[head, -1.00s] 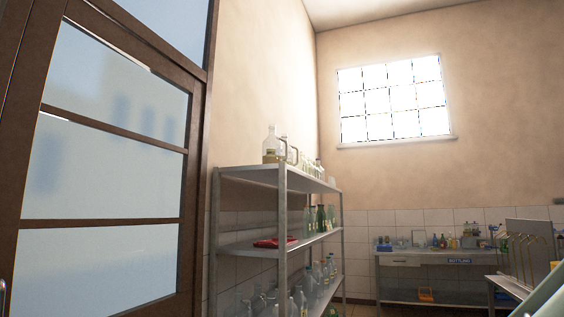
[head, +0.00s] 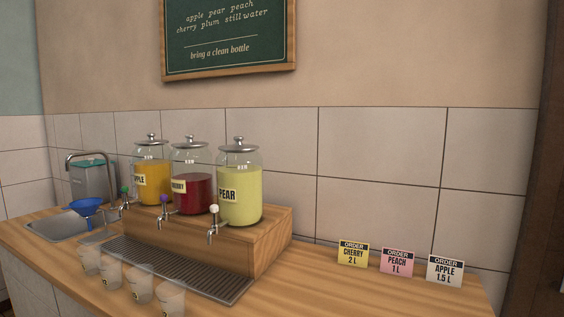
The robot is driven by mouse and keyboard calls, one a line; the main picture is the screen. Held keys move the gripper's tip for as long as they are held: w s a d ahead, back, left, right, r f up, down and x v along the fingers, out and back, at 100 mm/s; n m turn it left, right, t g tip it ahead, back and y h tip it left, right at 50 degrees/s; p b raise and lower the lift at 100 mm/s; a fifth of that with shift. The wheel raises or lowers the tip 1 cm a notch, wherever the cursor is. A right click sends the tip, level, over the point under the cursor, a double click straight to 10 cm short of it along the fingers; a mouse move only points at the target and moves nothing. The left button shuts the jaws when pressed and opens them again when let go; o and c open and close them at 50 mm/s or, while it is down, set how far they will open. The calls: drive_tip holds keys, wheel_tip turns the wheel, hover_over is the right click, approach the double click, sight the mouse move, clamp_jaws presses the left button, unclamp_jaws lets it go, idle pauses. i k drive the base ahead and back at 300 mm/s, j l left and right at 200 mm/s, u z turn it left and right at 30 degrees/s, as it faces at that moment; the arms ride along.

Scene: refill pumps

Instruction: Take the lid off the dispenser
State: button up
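Three glass dispensers stand in a row on a wooden riser on the counter in the head view. The apple dispenser (head: 152,187) holds orange liquid, the cherry dispenser (head: 193,194) dark red, and the pear dispenser (head: 240,200) pale yellow. Each has a metal lid with a knob on top: the apple lid (head: 152,141), the cherry lid (head: 190,144) and the pear lid (head: 238,146). All three lids are on. Each dispenser has a tap at its front. I cannot tell which dispenser is meant. My gripper is not in view.
Several clear cups (head: 111,273) stand in front of the drip tray (head: 190,276). A sink (head: 58,225) with a faucet and blue funnel (head: 87,206) is at left. Order cards (head: 397,263) stand at right. The counter between riser and cards is clear.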

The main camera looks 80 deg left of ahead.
sight(151, 139)
drive_tip(key=u, duration=3.2)
drive_tip(key=i+j+z, duration=0.15)
drive_tip(key=z, duration=0.25)
drive_tip(key=i+j+z, duration=0.15)
drive_tip(key=z, duration=0.3)
drive_tip(key=i+j+z, duration=0.15)
drive_tip(key=j, duration=0.3)
drive_tip(key=i+j+z, duration=0.1)
drive_tip(key=j, duration=0.35)
drive_tip(key=i+j+z, duration=0.15)
drive_tip(key=j, duration=0.3)
drive_tip(key=i+j+z, duration=0.15)
drive_tip(key=j, duration=0.3)
